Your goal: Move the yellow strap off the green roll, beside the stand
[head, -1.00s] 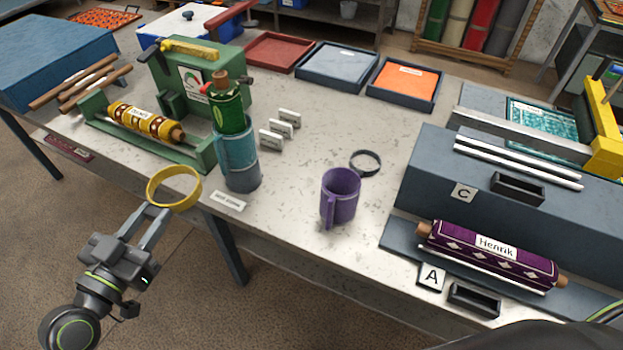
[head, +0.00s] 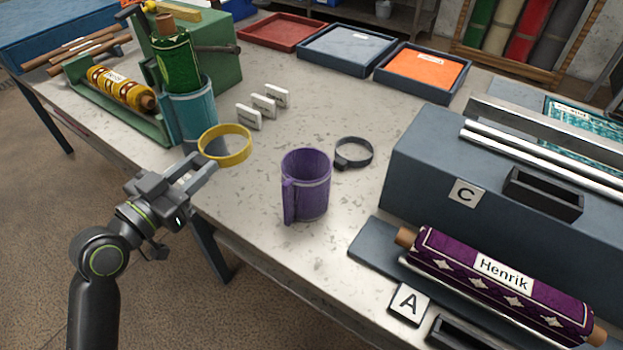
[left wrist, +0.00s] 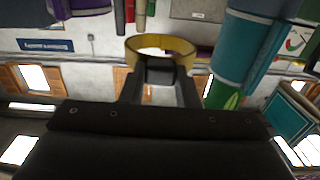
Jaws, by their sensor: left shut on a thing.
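The yellow strap (head: 230,161) is a closed ring. My left gripper (head: 203,168) is shut on its near-left side and holds it in the air, apart from the green roll. In the left wrist view the strap (left wrist: 160,42) stands between the fingertips (left wrist: 160,75). The green roll (head: 176,62) stands upright in the teal cup-like stand (head: 188,112), just left of and behind the strap. In the left wrist view the stand (left wrist: 242,50) is at the right. My right gripper is out of view.
A purple mug (head: 306,190) stands right of the strap, with a dark ring (head: 354,153) behind it. Small white label blocks (head: 263,106) stand behind the strap. A purple roll (head: 500,282) lies at the right front. The table between strap and mug is bare.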

